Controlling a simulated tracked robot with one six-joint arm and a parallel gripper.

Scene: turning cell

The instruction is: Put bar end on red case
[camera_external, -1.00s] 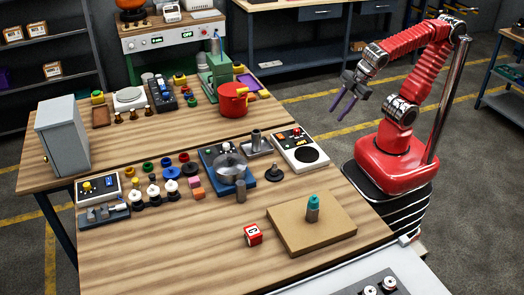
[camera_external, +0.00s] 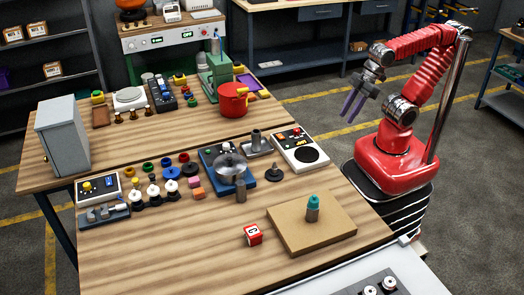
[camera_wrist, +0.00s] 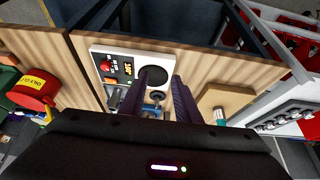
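My gripper (camera_external: 347,118) hangs open and empty in the air beyond the right edge of the bench. In the wrist view its two dark purple fingers (camera_wrist: 162,78) are apart with nothing between them. A short grey metal cylinder (camera_external: 240,191), possibly the bar end, stands in front of a blue-based device with a round metal dish. A small red block with a white face and a letter mark (camera_external: 253,235) lies left of a brown board; I cannot tell whether it is the red case. Another short cylinder with a teal top (camera_external: 313,208) stands on that board.
The brown board (camera_external: 285,236) lies on the bench front right. A white panel with a black disc (camera_external: 300,150) lies near the right edge, with a dark knobbed piece (camera_external: 274,172) beside it. A red can (camera_external: 233,100) stands farther back. The front left bench (camera_external: 150,255) is clear.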

